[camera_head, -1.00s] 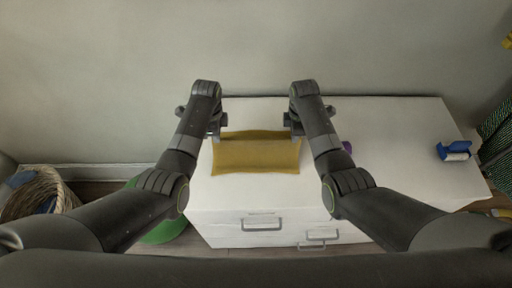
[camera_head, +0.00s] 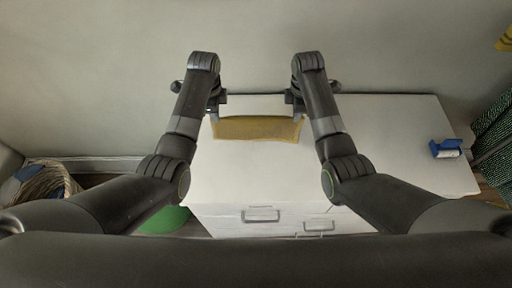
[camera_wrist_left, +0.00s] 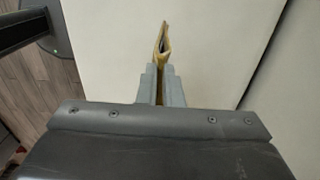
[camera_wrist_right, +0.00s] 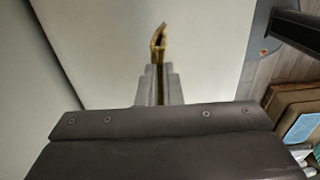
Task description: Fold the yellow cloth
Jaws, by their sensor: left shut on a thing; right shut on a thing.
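The yellow cloth (camera_head: 256,128) is a folded, narrow band stretched between my two grippers over the back part of the white cabinet top. My left gripper (camera_head: 216,113) is shut on its left end. In the left wrist view the cloth's edge (camera_wrist_left: 163,45) shows as a looped fold sticking out past the jaws (camera_wrist_left: 160,82). My right gripper (camera_head: 295,113) is shut on its right end. In the right wrist view a similar looped edge (camera_wrist_right: 158,42) sticks out past the jaws (camera_wrist_right: 158,82). I cannot tell whether the cloth's lower edge touches the top.
The white cabinet (camera_head: 250,180) has a clear top in front of the cloth. A blue roller-like item (camera_head: 445,148) lies at its right. A wicker basket (camera_head: 50,180) and a green round thing (camera_head: 165,220) are at the lower left. A wall stands close behind.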

